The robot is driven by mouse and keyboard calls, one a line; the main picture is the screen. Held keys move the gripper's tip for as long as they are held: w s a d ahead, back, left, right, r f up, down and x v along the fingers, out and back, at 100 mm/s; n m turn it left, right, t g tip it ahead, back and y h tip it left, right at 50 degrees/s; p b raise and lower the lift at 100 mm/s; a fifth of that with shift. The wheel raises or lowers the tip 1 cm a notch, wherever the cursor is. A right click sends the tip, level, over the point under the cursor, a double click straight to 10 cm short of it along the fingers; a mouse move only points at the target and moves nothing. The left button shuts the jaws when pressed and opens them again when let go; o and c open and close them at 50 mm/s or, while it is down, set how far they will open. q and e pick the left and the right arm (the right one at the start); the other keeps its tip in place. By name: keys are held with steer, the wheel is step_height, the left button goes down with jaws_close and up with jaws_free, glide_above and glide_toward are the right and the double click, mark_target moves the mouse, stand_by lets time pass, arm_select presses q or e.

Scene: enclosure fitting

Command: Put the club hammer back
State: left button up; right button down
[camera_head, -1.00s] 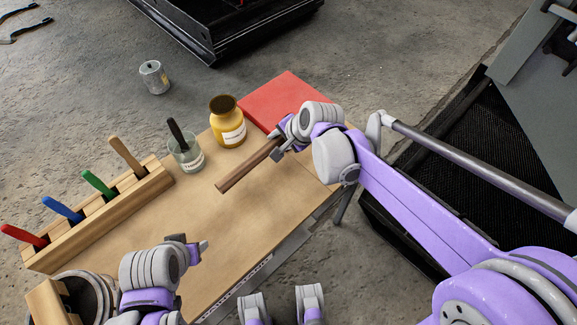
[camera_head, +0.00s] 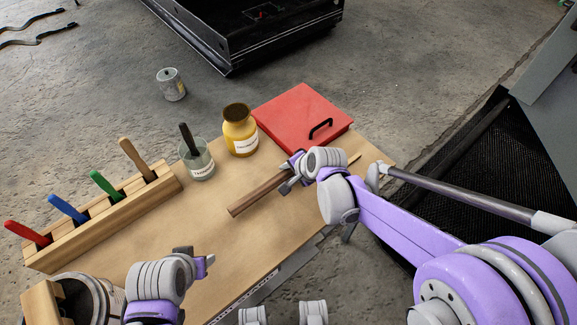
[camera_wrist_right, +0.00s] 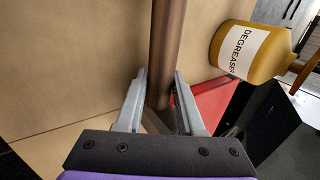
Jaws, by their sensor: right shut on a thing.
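My right gripper (camera_head: 288,178) is shut on a brown wooden handle (camera_head: 255,196), which I take for the club hammer's. The free end points down-left over the wooden bench top (camera_head: 215,225). In the right wrist view the handle (camera_wrist_right: 166,45) runs between the two fingers (camera_wrist_right: 158,105). No hammer head can be made out; the far end is hidden behind the gripper and wrist. I cannot tell whether the handle touches the bench. My left gripper (camera_head: 205,264) is over the bench's near left part, apart from the hammer; its finger gap is unclear.
A red box (camera_head: 290,112) with a black handle lies at the bench's back right. Next to it stand a yellow degreaser bottle (camera_head: 240,138) and a glass jar (camera_head: 198,165). A wooden rack (camera_head: 110,220) with several colored handles lines the left edge.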

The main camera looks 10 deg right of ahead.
arm_select(q)
steer(key=shift+f, duration=0.1)
arm_select(e)
steer(key=shift+f, duration=0.15)
steer(key=c, duration=0.5)
jaws_free()
steer(key=p+v, duration=0.2)
steer(key=v, duration=1)
arm_select(q)
step_height(320, 180, up, 3)
steer(key=shift+f, duration=0.2)
arm_select(e)
steer(key=s+d+f+n+h, duration=0.1)
steer(key=s+d+n, duration=0.1)
steer(key=s, duration=0.4)
steer(key=s+d+f+n+h, duration=0.1)
steer(key=s+d+n, duration=0.2)
steer(key=s+n, duration=0.2)
steer(key=s+d+f+n+h, duration=0.1)
steer(key=s+d+n, duration=0.2)
steer(key=s, duration=0.4)
steer(key=shift+d+f+n+g+h, duration=0.3)
steer(key=shift+f+n+h, duration=0.1)
steer(key=shift+n, duration=0.2)
